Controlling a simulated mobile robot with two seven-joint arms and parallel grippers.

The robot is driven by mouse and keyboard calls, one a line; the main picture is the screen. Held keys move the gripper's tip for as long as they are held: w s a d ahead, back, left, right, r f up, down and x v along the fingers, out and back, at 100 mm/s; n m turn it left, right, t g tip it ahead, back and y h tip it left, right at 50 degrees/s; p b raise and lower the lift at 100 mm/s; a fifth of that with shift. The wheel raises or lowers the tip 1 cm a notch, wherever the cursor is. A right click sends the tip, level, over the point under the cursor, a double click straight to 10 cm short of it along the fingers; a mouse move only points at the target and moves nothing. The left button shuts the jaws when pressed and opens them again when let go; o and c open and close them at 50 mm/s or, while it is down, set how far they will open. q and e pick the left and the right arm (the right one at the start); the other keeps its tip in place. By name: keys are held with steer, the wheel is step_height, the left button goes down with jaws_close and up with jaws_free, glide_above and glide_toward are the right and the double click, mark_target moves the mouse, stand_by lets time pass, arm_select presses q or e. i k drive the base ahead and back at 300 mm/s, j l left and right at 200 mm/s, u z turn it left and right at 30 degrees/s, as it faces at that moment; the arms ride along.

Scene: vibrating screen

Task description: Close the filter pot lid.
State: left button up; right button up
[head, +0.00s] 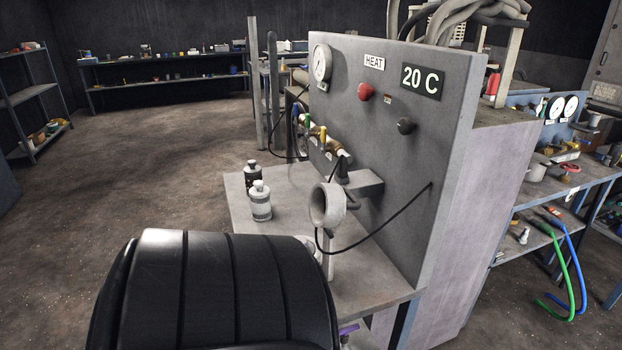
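A round grey pot-like ring (328,204) is beside the panel's small grey bracket (362,186), above the bench. Its open round mouth faces the camera, and it may be the filter pot or its raised lid; I cannot tell which. A pale upright piece (331,266) shows below it, and its lower part is hidden behind a large black rounded shape that fills the front of the head view. Neither of my grippers can be made out. A small purple piece shows at the bench's front edge, too little to identify.
The grey panel (400,150) has a gauge (321,64), a red knob (365,92), a black knob (406,126) and a hanging black cable. Two small capped bottles (261,201) stand on the bench (375,290). Floor on the left is clear. Shelves stand further off.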

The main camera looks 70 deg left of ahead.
mark_target(335, 209)
steer(key=i+u, duration=0.2)
steer(key=u, duration=0.25)
steer(key=i+u, duration=0.2)
steer(key=u, duration=0.2)
steer(key=i+l+u, duration=0.15)
steer(key=u, duration=0.3)
steer(key=i+l+u, duration=0.15)
steer(key=u, duration=0.25)
steer(key=i+l+u, duration=0.1)
steer(key=u, duration=0.35)
steer(key=i+l+u, duration=0.15)
steer(key=u, duration=0.25)
steer(key=i+l+u, duration=0.15)
steer(key=u, duration=0.3)
steer(key=l+u, duration=0.2)
steer(key=u, duration=0.2)
steer(key=i+l+u, duration=0.15)
steer(key=l+u, duration=0.2)
steer(key=i+l+u, duration=0.15)
steer(key=u, duration=0.15)
steer(key=l, duration=0.1)
